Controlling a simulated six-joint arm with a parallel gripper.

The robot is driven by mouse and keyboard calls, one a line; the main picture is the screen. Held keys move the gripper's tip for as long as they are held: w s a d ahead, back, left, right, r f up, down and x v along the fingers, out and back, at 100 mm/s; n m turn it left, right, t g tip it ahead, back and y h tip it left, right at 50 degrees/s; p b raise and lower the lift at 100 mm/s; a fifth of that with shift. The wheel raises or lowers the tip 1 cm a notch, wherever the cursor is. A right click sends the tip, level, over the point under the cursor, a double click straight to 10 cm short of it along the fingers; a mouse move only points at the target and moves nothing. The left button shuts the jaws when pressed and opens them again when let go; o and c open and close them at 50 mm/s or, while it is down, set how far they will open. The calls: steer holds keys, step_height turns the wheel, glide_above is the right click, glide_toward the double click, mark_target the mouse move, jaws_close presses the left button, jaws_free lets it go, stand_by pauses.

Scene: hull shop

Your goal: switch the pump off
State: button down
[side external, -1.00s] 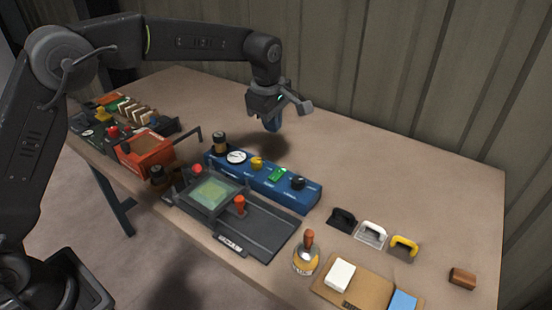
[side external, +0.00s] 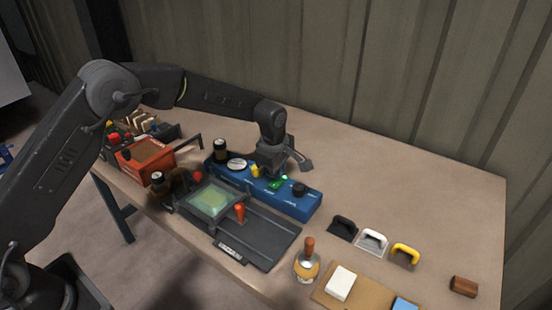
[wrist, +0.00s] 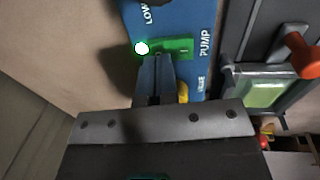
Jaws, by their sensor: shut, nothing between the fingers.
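The blue control panel (side external: 305,203) lies on the bench. Its green pump switch (side external: 277,183) is partly hidden by my gripper (side external: 270,176) in the side view. In the wrist view, the green switch plate (wrist: 182,48) sits beside the word PUMP, and a bright green-white lamp (wrist: 141,48) glows at its end. My gripper (wrist: 155,62) is shut and empty, its fingertips at the switch and covering part of it. I cannot tell whether they touch it or which way the switch is set.
A yellow knob (side external: 255,170), a round gauge (side external: 237,164) and a black knob (side external: 299,189) are close by on the panel. A dark tray with a screen (side external: 209,200) and orange-handled lever (side external: 240,212) stands in front. The bench behind the panel is clear.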

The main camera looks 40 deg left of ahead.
steer(key=shift+f, duration=0.35)
steer(key=shift+w+f, duration=0.15)
steer(key=shift+f, duration=0.1)
steer(key=shift+s, duration=0.2)
steer(key=shift+s+r, duration=0.1)
steer(key=shift+s, duration=0.55)
steer(key=shift+r, duration=0.2)
